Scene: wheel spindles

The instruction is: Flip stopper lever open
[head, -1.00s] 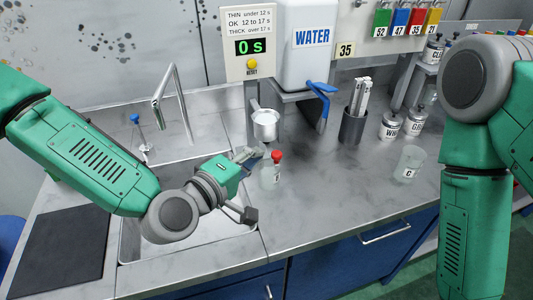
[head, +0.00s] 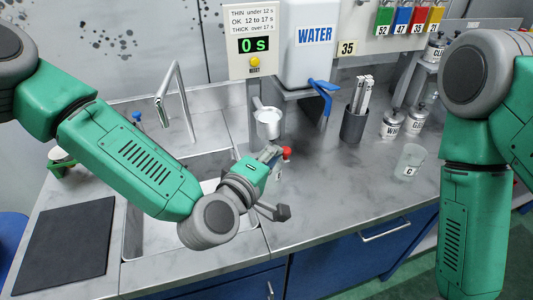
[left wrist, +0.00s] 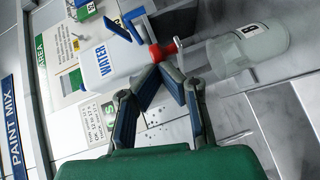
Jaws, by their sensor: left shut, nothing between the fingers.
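A round red knob (head: 287,152), apparently the end of the stopper lever, shows below and right of the metal cup (head: 268,122). It also shows in the left wrist view (left wrist: 156,53), just beyond my fingertips. My left gripper (head: 273,152) is shut and empty beside the knob, on its left. Its fingers come together in the left wrist view (left wrist: 162,66). I cannot tell whether they touch the knob. The lever's rod is mostly hidden. A clear jar labelled B (left wrist: 252,50) stands close to the knob. My right gripper is not in view.
The water container (head: 314,50) with a blue lever (head: 321,90) hangs behind. The timer panel (head: 252,45) reads 0 s. A beaker labelled C (head: 409,160) and a holder with metal rods (head: 355,122) stand right. The sink (head: 133,235) lies under my left arm.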

